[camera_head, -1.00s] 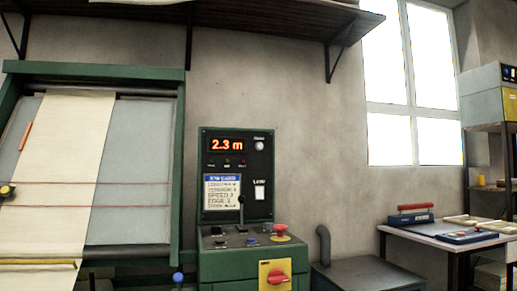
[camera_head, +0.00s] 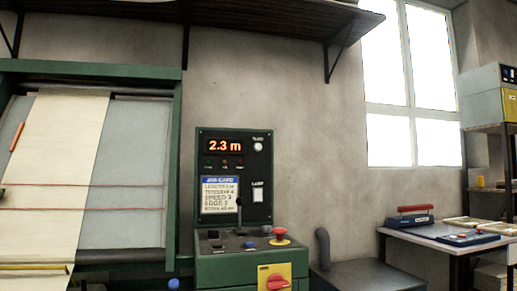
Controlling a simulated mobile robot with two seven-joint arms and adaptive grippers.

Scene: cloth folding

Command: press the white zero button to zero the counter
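A dark control panel (camera_head: 263,165) in a green frame stands in the middle of the view. Its counter display (camera_head: 225,146) reads 2.3 m in orange digits. A round white button (camera_head: 258,146) sits to the right of the display, under a small label too blurred to read for certain. A white rectangular switch (camera_head: 257,194) sits lower on the same panel. Nothing covers the round button. Neither of my grippers is in view.
Below the panel is a green console with a black lever (camera_head: 239,212), a red mushroom button (camera_head: 279,233) and a red rotary switch (camera_head: 277,282). A green-framed cloth machine (camera_head: 174,170) stands left. A grey cabinet (camera_head: 372,276) and a table (camera_head: 400,234) stand right.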

